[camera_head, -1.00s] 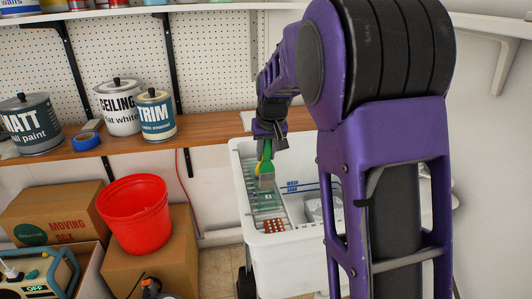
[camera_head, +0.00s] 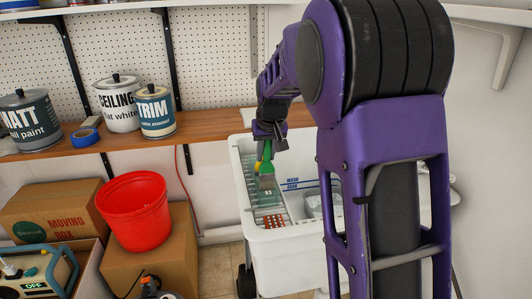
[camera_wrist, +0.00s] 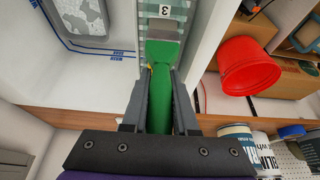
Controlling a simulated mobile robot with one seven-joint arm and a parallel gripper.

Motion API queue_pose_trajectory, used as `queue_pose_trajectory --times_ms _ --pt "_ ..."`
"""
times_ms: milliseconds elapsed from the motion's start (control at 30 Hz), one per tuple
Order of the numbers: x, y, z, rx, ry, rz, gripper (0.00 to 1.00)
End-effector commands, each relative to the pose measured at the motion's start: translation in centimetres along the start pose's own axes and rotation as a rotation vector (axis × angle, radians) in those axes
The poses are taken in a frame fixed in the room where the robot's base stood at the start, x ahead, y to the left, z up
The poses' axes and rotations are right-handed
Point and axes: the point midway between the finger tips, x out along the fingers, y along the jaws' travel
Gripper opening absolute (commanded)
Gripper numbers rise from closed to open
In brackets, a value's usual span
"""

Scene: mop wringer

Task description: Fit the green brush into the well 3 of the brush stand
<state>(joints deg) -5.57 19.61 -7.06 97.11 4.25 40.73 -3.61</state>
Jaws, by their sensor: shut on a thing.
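The green brush (camera_wrist: 165,95) is held in my gripper (camera_wrist: 161,98), whose fingers are shut on its handle. Its grey end points away from the wrist, toward a plate marked 3. In the head view the brush (camera_head: 265,162) hangs below my gripper (camera_head: 266,147), handle up. The brush stand (camera_head: 268,205) is a pale green, see-through rack along the left side of the white tub. In the wrist view the stand (camera_wrist: 190,17) lies around and beyond the brush's end. I cannot tell whether the end is inside a well or just above it.
The white tub (camera_head: 292,250) holds the stand at its left and grey items (camera_head: 313,204) at its right. An orange-red block (camera_head: 272,221) sits at the stand's near end. A red bucket (camera_head: 135,210) stands on cardboard boxes to the left. A wooden shelf with paint cans runs behind.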

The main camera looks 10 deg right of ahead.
Motion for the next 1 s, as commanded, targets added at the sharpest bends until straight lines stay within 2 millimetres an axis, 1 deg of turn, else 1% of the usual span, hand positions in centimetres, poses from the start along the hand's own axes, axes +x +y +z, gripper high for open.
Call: queue_pose_trajectory --times_ms 1000 --pt "2.5 0.0 1.0 0.0 0.0 0.0 0.0"
